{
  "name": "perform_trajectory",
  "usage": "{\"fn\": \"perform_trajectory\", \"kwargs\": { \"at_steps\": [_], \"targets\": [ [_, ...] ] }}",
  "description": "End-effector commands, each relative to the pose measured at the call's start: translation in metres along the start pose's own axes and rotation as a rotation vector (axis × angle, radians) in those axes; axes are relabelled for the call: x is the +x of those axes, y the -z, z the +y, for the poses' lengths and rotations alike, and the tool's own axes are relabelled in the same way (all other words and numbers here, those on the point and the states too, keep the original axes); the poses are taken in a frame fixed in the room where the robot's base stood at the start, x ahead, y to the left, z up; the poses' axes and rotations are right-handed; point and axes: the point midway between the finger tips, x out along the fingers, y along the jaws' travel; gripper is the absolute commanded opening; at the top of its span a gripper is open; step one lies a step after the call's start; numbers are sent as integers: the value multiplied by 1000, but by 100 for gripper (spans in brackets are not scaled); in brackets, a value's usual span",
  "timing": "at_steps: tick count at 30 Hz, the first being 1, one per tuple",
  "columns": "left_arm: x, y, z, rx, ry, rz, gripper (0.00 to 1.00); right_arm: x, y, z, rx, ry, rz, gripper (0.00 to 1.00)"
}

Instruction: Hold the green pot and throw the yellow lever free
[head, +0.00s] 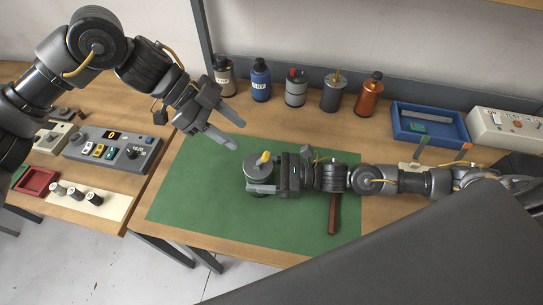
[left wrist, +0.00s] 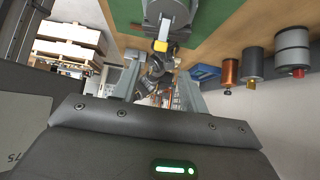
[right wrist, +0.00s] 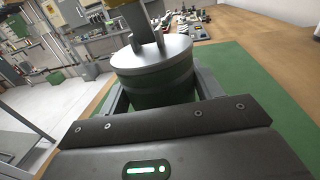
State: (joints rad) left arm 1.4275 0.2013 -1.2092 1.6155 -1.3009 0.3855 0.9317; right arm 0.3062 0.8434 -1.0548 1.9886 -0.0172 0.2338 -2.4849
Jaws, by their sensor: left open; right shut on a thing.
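The green pot (head: 259,178) stands on the green mat (head: 190,190); it has a grey lid and a dark green band in the right wrist view (right wrist: 155,92). The yellow lever (head: 264,157) is on top of the pot and also shows in the left wrist view (left wrist: 161,45). My right gripper (head: 262,188) is shut on the pot's body from the right, one finger on each side. My left gripper (head: 238,132) is open and empty, above and to the upper left of the pot, apart from the lever. In the left wrist view, the lever lies beyond its fingertips.
Several bottles and cans (head: 295,88) line the back of the table. A blue tray (head: 430,124) and a tester box (head: 505,130) stand at the back right. A hammer (head: 334,212) lies below my right arm. A control box (head: 115,150) is left. The mat's left part is clear.

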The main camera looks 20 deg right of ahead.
Motion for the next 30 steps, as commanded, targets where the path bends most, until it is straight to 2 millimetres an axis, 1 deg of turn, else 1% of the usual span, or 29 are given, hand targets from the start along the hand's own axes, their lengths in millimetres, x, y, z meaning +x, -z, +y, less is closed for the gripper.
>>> {"fn": "perform_trajectory", "kwargs": {
  "at_steps": [4, 7, 11, 15, 21, 25, 30],
  "targets": [
    [4, 0, 0, -1, -1, 0, 44, 0, 0, 0, 0, 0, -1, 29],
    [16, 0, 1, 0, -4, 0, 44, 0, 0, 0, 0, 0, -1, 29],
    [40, 0, 1, 0, -5, 1, 44, 0, 0, 0, 0, 0, -1, 29],
    [68, 0, 1, 0, -4, 0, 44, 0, 0, 0, 0, 0, -1, 29],
    [101, 0, 0, 0, -3, 1, 44, 0, 0, 0, 0, 0, 0, 29],
    [114, 0, 0, 1, -2, 0, 44, 0, 0, 0, 0, 0, 0, 29],
    [120, 0, 0, 1, -1, 0, 44, 0, 0, 0, 0, 0, 0, 29]
  ]
}}
